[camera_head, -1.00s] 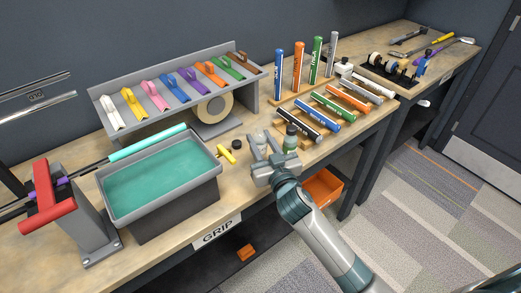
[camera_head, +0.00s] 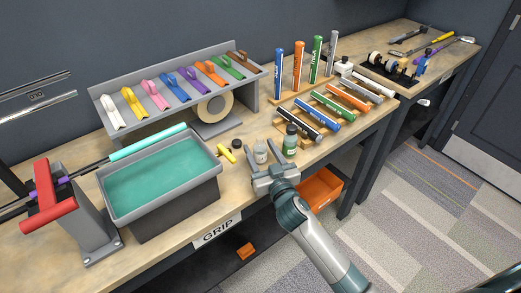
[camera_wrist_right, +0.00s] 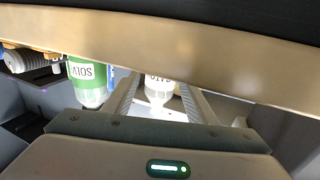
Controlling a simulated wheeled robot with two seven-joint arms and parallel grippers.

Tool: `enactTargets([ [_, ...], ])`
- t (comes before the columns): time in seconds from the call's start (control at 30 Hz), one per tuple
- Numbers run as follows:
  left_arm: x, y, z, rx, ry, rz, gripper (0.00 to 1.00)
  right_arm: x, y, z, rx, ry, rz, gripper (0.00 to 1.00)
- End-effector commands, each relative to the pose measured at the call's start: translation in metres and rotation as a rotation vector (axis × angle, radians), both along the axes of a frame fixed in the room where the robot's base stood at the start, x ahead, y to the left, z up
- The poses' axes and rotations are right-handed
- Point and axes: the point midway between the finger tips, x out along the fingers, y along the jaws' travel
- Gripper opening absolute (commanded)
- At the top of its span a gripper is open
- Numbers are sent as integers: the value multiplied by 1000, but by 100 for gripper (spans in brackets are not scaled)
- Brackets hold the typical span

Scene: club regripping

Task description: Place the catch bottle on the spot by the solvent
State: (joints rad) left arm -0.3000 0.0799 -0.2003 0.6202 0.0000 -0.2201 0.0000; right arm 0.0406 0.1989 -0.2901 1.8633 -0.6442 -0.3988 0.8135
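The catch bottle (camera_head: 261,152), small, clear and pale-labelled, stands upright on the bench near its front edge. The solvent bottle (camera_head: 290,140), with a dark cap and green label, stands just right of it with a small gap. My right gripper (camera_head: 273,165) is open and empty at the bench's front edge, just in front of the two bottles. In the right wrist view, which is upside down, the catch bottle (camera_wrist_right: 158,91) shows beyond and between the spread fingers; the solvent bottle (camera_wrist_right: 88,82) is off to the left. The spot's marking cannot be made out. My left gripper is out of view.
A dark cap (camera_head: 236,144) and a yellow tool (camera_head: 227,153) lie left of the bottles. The grey tray of green liquid (camera_head: 160,180) is farther left. A rack of colored grips (camera_head: 325,108) lies behind, right.

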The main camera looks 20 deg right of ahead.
Motion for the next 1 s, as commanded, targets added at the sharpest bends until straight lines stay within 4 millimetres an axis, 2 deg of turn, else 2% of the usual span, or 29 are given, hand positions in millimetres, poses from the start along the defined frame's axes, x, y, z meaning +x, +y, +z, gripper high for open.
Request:
enactTargets([
  [0.37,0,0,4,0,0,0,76,0,0,4,0,0,0,51],
  [0.47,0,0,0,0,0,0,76,-7,0,2,1,1,0,51],
  [0.67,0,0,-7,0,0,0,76,-35,-2,1,0,1,0,51],
  [1.0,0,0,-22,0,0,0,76,-94,-5,1,1,0,0,51],
])
